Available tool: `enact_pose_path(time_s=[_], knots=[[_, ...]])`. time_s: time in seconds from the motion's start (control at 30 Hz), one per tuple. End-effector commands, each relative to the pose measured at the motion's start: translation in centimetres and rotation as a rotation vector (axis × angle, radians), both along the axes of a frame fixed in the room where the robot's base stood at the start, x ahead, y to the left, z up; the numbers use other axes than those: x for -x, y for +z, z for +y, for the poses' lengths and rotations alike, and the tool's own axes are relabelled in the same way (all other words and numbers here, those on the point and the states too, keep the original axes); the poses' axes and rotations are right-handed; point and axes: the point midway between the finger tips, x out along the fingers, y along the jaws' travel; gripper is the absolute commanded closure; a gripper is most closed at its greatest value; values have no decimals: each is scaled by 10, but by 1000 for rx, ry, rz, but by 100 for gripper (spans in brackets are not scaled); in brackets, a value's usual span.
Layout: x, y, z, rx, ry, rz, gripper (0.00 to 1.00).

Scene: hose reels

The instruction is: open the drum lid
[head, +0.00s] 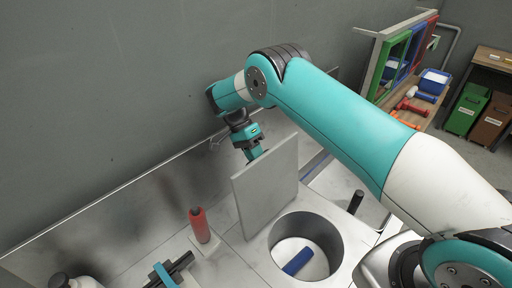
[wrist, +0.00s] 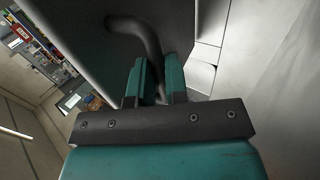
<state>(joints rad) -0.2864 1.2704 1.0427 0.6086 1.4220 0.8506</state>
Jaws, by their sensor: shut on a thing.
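The drum lid (head: 266,188) is a grey square panel. It stands raised, nearly upright, at the back edge of the round drum opening (head: 340,243), which is uncovered. A blue object (head: 298,261) lies inside on a pale surface. My gripper (head: 255,152) is behind the lid, near its top edge, and the lid partly hides it. In the wrist view my gripper (wrist: 155,75) is shut on a dark curved handle (wrist: 130,25). The handle comes off the dark face of the lid (wrist: 90,30).
A red cylinder (head: 200,225) stands left of the lid, with a dark and teal tool (head: 170,272) nearby. A black upright peg (head: 356,201) is right of the opening. The grey wall (head: 100,100) is close behind my gripper. A shelf with bins (head: 432,84) is far right.

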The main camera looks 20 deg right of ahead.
Motion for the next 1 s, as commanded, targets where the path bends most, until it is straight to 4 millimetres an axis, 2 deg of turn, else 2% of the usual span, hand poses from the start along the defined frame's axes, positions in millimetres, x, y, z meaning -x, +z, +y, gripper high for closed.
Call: enact_pose_path(time_s=[0.03, 0.37, 0.4, 0.47, 0.5, 0.8, 1.0], knots=[[3, -6, -3, 6, -2, 9, 100], [4, -7, -6, 7, -6, 13, 100], [4, -8, -6, 7, -6, 13, 76], [4, -7, -6, 6, -6, 14, 63], [4, -7, -6, 6, -5, 13, 60], [2, -2, -4, 3, -4, 8, 60], [-1, 16, -13, 2, -23, 9, 60]])
